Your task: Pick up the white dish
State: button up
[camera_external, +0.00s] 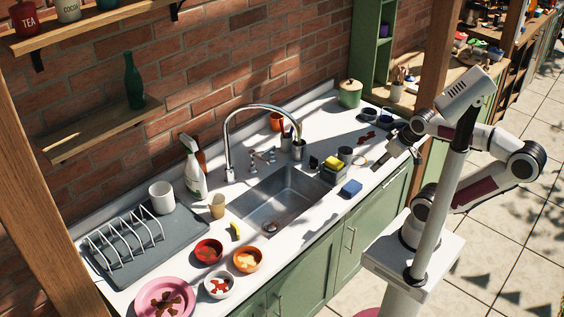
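A small white dish (231,287) with red pieces in it stands near the front edge of the white counter, at the lower middle of the picture. It is the only white bowl I see. My gripper (384,160) is far from it, up and to the right, over the right part of the counter past the sink. The gripper is small and dark here, and I cannot tell whether its fingers are open or shut. Nothing covers the dish.
A red bowl (208,261) and an orange bowl (247,270) stand close to the dish. A pink plate (144,293) lies left of it. The sink (263,215) with its tall faucet (228,142) and a sponge caddy (331,177) lie between my gripper and the dish.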

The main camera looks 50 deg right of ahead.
jog(key=o, duration=1.8)
jog(key=shift+a, duration=0.1)
jog(key=w+a+f+m+g+y, duration=0.1)
jog(key=w+a+m+g+y, duration=0.2)
jog(key=a, duration=0.9)
jog(key=w+a+m+g+y, duration=0.15)
jog(key=w+a+y, duration=0.25)
jog(key=a, duration=0.9)
jog(key=w+a+f+m+g+y, duration=0.1)
jog(key=w+a+m+g+y, duration=0.2)
jog(key=a, duration=0.9)
jog(key=w+a+f+m+y, duration=0.1)
jog(key=a+f+m, duration=0.2)
jog(key=a, duration=0.3)
jog(key=w+a+f+m+t+y, duration=0.1)
jog(key=a+f+m, duration=0.2)
jog(key=a+f, duration=0.2)
jog(key=w+a+f+m+y, duration=0.1)
jog(key=a+f+m, duration=0.3)
jog(key=a, duration=0.5)
jog(key=shift+w+f+t, duration=0.2)
jog(key=shift+w+t, duration=0.15)
jog(key=shift+w, duration=0.05)
jog(key=shift+a+f+m+y, duration=0.25)
jog(key=shift+a+f+y, duration=0.1)
jog(key=shift+f, duration=0.1)
